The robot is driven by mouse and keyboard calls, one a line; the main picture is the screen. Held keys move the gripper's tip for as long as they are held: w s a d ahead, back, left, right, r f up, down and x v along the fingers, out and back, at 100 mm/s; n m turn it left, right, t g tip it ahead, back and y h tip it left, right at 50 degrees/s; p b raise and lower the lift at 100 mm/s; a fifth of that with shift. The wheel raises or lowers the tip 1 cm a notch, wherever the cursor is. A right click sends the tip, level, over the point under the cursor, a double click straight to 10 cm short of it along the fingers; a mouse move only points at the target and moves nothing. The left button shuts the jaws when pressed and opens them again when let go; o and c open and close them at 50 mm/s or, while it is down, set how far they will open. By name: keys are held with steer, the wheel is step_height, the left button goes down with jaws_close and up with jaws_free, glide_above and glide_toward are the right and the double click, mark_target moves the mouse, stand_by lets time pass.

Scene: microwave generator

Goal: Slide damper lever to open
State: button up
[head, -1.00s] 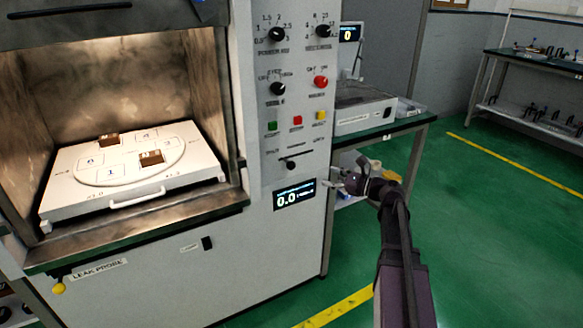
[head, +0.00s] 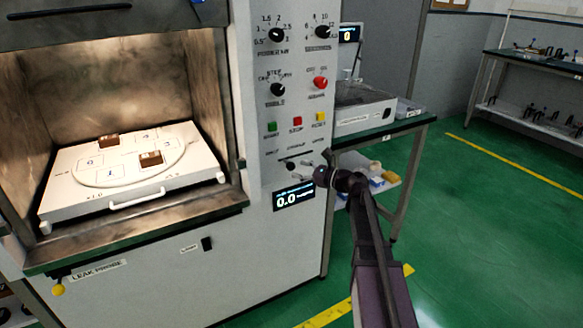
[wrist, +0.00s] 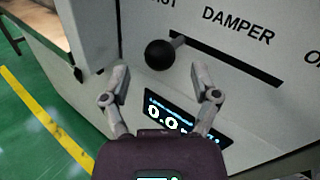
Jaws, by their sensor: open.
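The damper lever is a black round knob (wrist: 160,54) at the left end of a dark slot (wrist: 225,60) under the word DAMPER in the wrist view. In the head view the knob (head: 291,167) sits on the control panel, below the coloured buttons. My gripper (wrist: 160,80) is open, with its two fingers spread below and on either side of the knob; nothing is between them. In the head view my gripper (head: 318,168) is to the right of the knob, near the panel. I cannot tell its exact distance from the knob.
A lit display (head: 294,195) reading 0.0 is just below the slot. Dials, a red knob (head: 320,83) and buttons are above it. The open chamber with a white tray (head: 60,200) is at left. A side bench (head: 410,127) stands behind my arm.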

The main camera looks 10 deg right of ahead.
mark_target(291, 167)
steer(key=shift+x, duration=1.8)
jaws_close()
